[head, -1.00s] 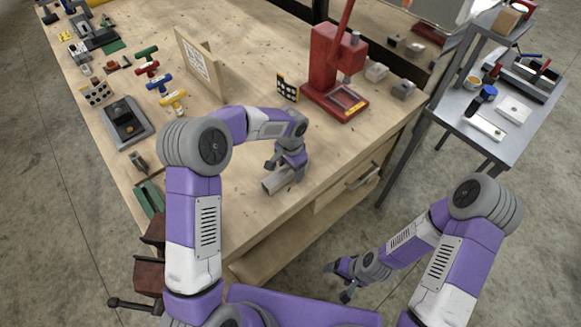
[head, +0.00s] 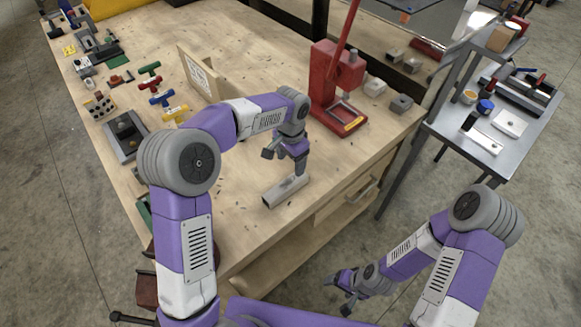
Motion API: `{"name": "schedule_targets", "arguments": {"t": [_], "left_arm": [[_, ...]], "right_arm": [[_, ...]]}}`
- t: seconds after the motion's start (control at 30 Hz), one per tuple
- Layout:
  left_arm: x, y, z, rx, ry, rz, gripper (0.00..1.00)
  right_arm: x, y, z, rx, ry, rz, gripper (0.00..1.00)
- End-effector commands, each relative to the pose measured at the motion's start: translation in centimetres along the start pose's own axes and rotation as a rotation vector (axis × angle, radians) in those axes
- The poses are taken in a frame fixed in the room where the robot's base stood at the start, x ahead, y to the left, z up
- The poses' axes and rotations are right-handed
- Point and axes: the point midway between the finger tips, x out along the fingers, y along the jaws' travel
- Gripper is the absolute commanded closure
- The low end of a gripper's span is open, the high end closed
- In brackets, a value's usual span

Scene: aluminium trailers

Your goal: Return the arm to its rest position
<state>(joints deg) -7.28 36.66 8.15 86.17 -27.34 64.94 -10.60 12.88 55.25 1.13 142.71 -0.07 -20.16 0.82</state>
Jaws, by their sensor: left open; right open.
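My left arm reaches over the wooden workbench (head: 240,195). Its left gripper (head: 283,165) is open and stands just above and behind a short grey metal channel piece (head: 286,191) that lies on the bench near its front edge. No object shows between the fingers. I cannot tell whether a finger still touches the piece. My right gripper (head: 338,291) is open and empty, low in front of the bench over the floor.
A red press (head: 330,85) stands at the right of the bench, with small grey blocks (head: 400,104) beside it. A wooden upright panel (head: 200,72) and coloured T-handled tools (head: 150,84) are farther left. A grey metal cart (head: 480,140) stands at the right.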

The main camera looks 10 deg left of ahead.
Motion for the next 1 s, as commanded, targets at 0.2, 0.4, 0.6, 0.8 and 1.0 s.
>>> {"name": "schedule_targets", "arguments": {"t": [0.2, 0.4, 0.6, 0.8, 1.0], "left_arm": [[-0.7, 0.0, 0.0, 0.001, -0.001, 0.000, 0.28], [-0.7, 0.0, 0.0, 0.001, -0.001, 0.000, 0.28], [-0.7, 0.0, 0.0, 0.001, -0.001, 0.000, 0.28], [-2.8, 0.0, 0.0, 0.001, -0.001, 0.000, 0.28], [-6.3, 0.0, 0.0, 0.001, 0.000, 0.000, 0.28]], "right_arm": [[-0.1, 0.0, 0.0, 0.000, 0.000, 0.000, 0.24], [-0.1, 0.0, 0.0, 0.000, 0.000, 0.000, 0.24], [-0.1, 0.0, 0.0, 0.000, 0.000, 0.000, 0.24], [-2.0, -0.8, 0.1, 0.000, 0.000, 0.000, 0.24], [-5.4, -2.0, 0.2, 0.000, 0.000, 0.000, 0.24]]}}
